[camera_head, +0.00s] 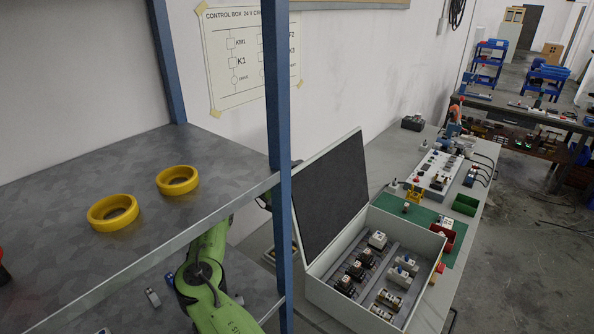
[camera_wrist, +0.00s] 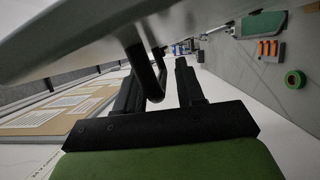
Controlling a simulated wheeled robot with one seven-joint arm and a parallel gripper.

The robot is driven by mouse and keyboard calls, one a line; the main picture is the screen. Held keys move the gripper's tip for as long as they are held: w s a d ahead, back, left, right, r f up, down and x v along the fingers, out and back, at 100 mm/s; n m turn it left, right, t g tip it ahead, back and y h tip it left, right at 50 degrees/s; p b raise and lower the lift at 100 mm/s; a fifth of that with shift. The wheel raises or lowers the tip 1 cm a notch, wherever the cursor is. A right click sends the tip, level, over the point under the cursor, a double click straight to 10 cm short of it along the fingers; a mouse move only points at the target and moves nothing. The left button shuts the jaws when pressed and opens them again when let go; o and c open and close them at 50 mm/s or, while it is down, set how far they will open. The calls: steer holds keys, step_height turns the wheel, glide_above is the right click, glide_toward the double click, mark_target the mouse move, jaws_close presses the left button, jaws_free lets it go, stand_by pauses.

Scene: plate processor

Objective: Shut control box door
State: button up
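The control box (camera_head: 350,303) is a pale grey case on the bench at centre right, with electrical parts inside. Its door (camera_head: 330,195) stands open on the box's left side, dark inner face showing. In the wrist view, a large pale panel that looks like the door's outer face (camera_wrist: 75,38) fills the top left, with a dark bar handle (camera_wrist: 145,68) on it. My gripper (camera_wrist: 158,82) is open, with the handle between its two black fingers; contact is unclear.
A blue-posted metal shelf (camera_head: 277,150) with two yellow rings (camera_head: 113,211) (camera_head: 178,180) stands at the left, in front of my green arm. The floor at right is mostly clear.

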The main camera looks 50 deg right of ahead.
steer(key=shift+d, duration=0.4)
steer(key=shift+a, duration=0.1)
steer(key=shift+c, duration=0.3)
jaws_close()
steer(key=shift+s, duration=0.1)
